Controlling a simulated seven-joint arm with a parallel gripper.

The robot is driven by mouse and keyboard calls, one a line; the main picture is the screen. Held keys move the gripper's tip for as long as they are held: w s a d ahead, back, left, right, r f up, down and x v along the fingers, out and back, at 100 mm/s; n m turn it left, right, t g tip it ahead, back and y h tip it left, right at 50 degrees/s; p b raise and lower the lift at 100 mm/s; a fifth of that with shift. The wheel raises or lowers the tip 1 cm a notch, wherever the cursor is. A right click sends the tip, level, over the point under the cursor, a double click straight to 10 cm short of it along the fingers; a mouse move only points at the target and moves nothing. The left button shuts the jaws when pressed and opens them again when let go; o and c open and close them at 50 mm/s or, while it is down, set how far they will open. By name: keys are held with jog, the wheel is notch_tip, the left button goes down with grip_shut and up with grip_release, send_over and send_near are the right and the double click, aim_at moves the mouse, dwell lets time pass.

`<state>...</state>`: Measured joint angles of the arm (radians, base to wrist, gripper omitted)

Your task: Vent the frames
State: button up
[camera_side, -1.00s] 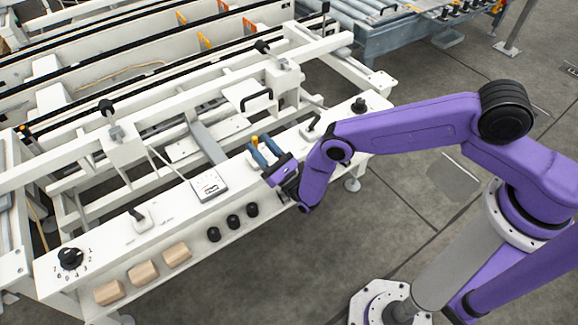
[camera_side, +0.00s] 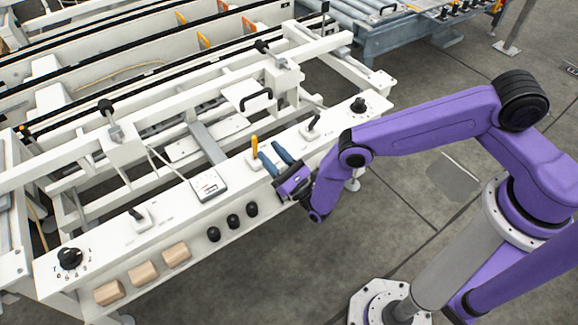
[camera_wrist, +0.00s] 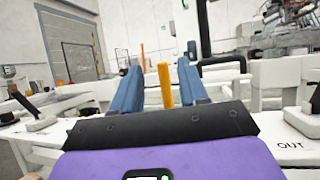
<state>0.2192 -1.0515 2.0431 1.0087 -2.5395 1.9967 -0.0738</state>
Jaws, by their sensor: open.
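A yellow-orange lever (camera_side: 254,145) stands nearly upright on the white control panel (camera_side: 176,210), on a small pale base partly hidden by my gripper. My gripper (camera_side: 269,150) has two blue fingers, spread open with nothing held. It is on the right, near side of the lever in the side view, with its fingertips directed toward it. In the wrist view the lever (camera_wrist: 166,85) shows between the two fingers (camera_wrist: 158,75), closer to the right one. It looks beyond the fingertips rather than gripped. I cannot tell which lever or control vents the frames.
Black-handled levers (camera_side: 314,122) (camera_side: 137,215) sit along the panel, with dials (camera_side: 358,105) (camera_side: 70,258) at its ends. A small gauge box (camera_side: 209,186) is left of my gripper. Black knobs (camera_side: 233,221) and wooden blocks (camera_side: 142,273) are on the front face. White frame rails stand behind.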

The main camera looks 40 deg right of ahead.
jog(key=s+d, duration=0.1)
jog(key=s, duration=0.5)
jog(key=shift+d, duration=0.15)
dwell(0.3)
jog(key=shift+c, duration=0.2)
